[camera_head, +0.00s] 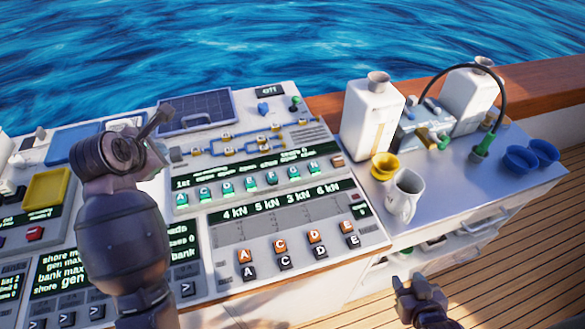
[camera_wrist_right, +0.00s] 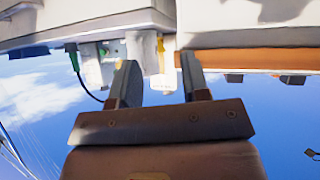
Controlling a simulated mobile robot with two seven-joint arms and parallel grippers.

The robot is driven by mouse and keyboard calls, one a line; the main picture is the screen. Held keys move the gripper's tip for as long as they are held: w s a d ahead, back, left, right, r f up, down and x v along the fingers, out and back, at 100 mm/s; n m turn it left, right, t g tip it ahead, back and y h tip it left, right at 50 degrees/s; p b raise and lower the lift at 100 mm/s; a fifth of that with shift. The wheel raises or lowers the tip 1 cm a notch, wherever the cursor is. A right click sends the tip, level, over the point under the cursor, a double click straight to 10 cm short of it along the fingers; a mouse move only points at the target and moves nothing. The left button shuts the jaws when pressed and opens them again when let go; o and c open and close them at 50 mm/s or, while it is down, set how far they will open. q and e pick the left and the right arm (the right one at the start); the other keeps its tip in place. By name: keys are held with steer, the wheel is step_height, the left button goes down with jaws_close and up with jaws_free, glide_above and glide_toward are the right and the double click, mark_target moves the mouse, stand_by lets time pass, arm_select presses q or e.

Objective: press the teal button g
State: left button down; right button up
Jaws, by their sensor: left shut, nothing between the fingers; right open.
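A row of teal buttons (camera_head: 250,183) runs across the upper panel of the console, under a dark display strip. My left gripper (camera_head: 163,117) is shut and empty, above the panel to the upper left of the row. My left arm hides the part of the console behind it. My right gripper (camera_head: 425,296) is low at the right, away from the buttons, over the deck. In the right wrist view it (camera_wrist_right: 162,85) is open, with nothing between its fingers.
Orange and black lettered buttons (camera_head: 281,253) sit on the panel below. To the right, a counter (camera_head: 470,190) holds a white jug (camera_head: 404,195), yellow cup (camera_head: 384,166), blue cups (camera_head: 543,153) and white canisters (camera_head: 372,118). A yellow tray (camera_head: 46,191) lies at the left.

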jaws_close()
stand_by(1.5)
